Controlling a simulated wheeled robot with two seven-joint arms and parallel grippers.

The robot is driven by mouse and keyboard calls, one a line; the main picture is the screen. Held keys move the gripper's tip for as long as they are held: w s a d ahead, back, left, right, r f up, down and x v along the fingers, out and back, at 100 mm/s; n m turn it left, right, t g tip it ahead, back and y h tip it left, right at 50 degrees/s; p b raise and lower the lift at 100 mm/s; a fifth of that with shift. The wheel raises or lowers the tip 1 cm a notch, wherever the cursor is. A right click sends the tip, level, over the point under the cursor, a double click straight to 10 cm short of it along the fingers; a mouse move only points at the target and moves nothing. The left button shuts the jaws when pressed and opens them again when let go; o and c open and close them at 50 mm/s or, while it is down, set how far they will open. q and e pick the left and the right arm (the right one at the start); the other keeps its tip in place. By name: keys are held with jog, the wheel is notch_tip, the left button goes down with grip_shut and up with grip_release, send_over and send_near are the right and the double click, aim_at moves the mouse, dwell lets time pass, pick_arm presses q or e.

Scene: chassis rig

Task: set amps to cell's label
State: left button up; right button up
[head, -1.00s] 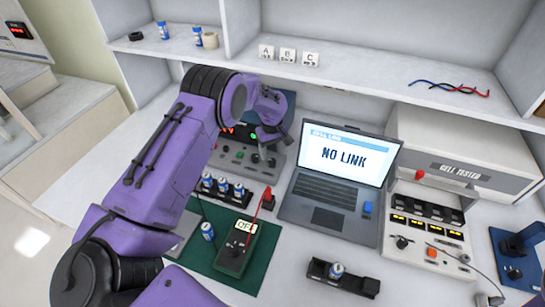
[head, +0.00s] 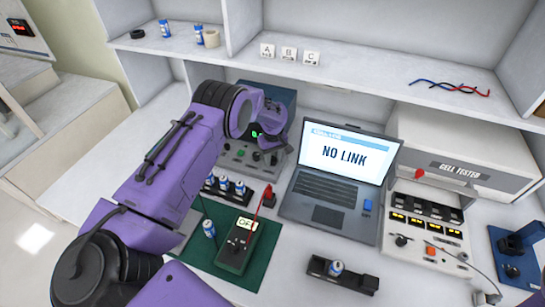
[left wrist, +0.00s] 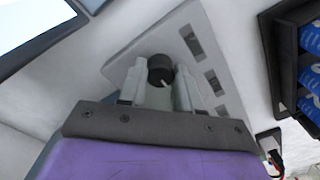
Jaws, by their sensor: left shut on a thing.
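My left gripper (head: 262,148) is at the front of the grey bench unit (head: 232,162), which has knobs and a green light. In the left wrist view its fingers (left wrist: 160,85) are shut on a dark round knob (left wrist: 160,66) with a white pointer mark. The gripper and arm hide part of the unit and its display in the head view. Several blue and white cells (head: 224,184) stand in a black rack. Another cell (head: 209,229) is on the green mat (head: 262,268), and one (head: 336,267) is in a black holder. Cell labels are too small to read.
A multimeter (head: 236,247) with a red lead lies on the mat. A laptop (head: 325,215) showing "NO LINK" stands right of the unit. The cell tester (head: 460,165) is farther right. Clear white bench lies around the black holder (head: 355,283).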

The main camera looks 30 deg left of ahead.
pick_arm(q)
jog(key=m+b, duration=0.1)
jog(key=m, duration=0.2)
jog(key=shift+f+b, duration=0.1)
jog(key=shift+b, duration=0.3)
jog(key=m+b, duration=0.1)
jog(key=m, duration=0.3)
jog(key=shift+m+b, duration=0.3)
jog(key=m+b, duration=0.1)
jog(key=m, duration=0.4)
jog(key=shift+m+b, duration=0.45)
jog(key=shift+m, duration=2.05)
jog(key=o, duration=1)
jog(key=shift+o, duration=0.2)
